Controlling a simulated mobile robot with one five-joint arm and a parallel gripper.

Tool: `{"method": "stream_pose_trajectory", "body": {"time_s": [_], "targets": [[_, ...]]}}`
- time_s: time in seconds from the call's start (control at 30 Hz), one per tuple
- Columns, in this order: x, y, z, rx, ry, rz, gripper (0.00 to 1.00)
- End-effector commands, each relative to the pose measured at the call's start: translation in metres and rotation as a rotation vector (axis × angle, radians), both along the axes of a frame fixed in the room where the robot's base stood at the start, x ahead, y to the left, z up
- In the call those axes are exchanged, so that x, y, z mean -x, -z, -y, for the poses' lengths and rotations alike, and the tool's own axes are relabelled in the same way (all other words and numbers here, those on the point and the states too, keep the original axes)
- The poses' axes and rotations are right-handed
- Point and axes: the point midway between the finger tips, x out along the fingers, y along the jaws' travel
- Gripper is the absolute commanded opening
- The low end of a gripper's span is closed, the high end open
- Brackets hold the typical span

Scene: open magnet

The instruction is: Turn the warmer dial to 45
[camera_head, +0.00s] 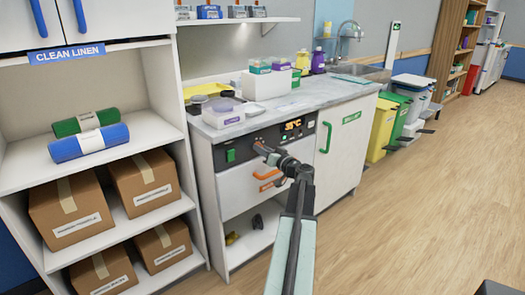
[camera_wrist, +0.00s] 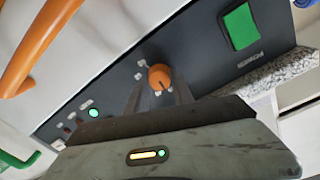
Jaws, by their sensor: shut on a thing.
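The warmer dial (camera_wrist: 159,77) is a small orange knob on a dark control panel (camera_wrist: 95,80), with small white marks around it. My gripper (camera_wrist: 159,88) is shut on the dial, one finger on each side. In the head view my gripper (camera_head: 264,150) reaches the panel (camera_head: 247,147) from the front and mostly hides the dial. The panel's display (camera_head: 292,125) shows orange digits that look like 35 °C.
A green switch (camera_wrist: 240,27) sits on the same panel. An orange drawer handle (camera_head: 267,174) is just below my gripper. The counter (camera_head: 300,102) above holds boxes and bottles.

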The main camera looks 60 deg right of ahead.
Motion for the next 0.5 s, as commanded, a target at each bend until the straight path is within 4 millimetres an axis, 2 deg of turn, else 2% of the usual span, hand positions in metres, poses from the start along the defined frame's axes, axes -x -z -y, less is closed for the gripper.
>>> {"method": "stream_pose_trajectory", "body": {"time_s": [0.5], "targets": [[0.0012, -0.0004, 0.0011, -0.412, 0.001, 0.136, 0.0]]}}
